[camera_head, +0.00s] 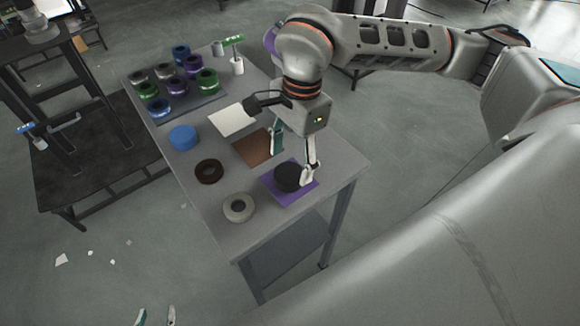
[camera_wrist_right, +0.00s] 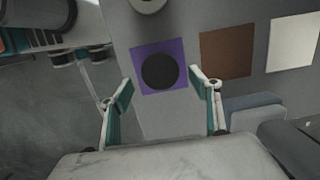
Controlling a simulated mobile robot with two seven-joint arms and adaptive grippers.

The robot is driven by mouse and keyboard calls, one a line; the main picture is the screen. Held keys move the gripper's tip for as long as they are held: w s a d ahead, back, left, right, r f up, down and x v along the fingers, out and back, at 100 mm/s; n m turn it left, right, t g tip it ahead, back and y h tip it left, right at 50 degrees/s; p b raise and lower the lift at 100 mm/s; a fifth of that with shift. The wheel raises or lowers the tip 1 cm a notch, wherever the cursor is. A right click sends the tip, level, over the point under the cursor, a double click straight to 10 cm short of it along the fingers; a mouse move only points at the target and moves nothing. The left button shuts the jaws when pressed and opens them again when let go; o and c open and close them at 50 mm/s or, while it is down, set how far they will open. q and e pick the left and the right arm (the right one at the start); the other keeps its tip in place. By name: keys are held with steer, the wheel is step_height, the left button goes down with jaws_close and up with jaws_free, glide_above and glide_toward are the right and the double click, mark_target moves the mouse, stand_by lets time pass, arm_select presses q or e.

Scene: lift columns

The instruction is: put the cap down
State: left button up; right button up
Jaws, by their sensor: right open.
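A round black cap (camera_head: 288,178) lies flat on a purple square mat (camera_head: 307,189) near the right edge of the grey table. The wrist view shows the cap (camera_wrist_right: 160,71) within the purple mat (camera_wrist_right: 140,56), with purple around it. My right gripper (camera_head: 292,162) is open over the mat, its fingers apart and nothing held between them. In the wrist view its fingertips (camera_wrist_right: 161,84) are spread wide, with the cap seen beyond the gap. My left gripper (camera_head: 156,315) shows only its two separated fingertips at the bottom edge, empty and away from the table.
A brown mat (camera_head: 250,148) and a white mat (camera_head: 228,121) lie beside the purple one. A blue round piece (camera_head: 183,138), a dark brown ring (camera_head: 200,175) and a pale ring (camera_head: 229,209) sit on the table (camera_head: 217,144). Several coloured rolls stand on a tray (camera_head: 208,108) behind.

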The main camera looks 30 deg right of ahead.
mark_target(295, 169)
step_height(295, 169, up, 8)
steer(key=d, duration=0.1)
steer(key=shift+r, duration=0.1)
stand_by(0.6)
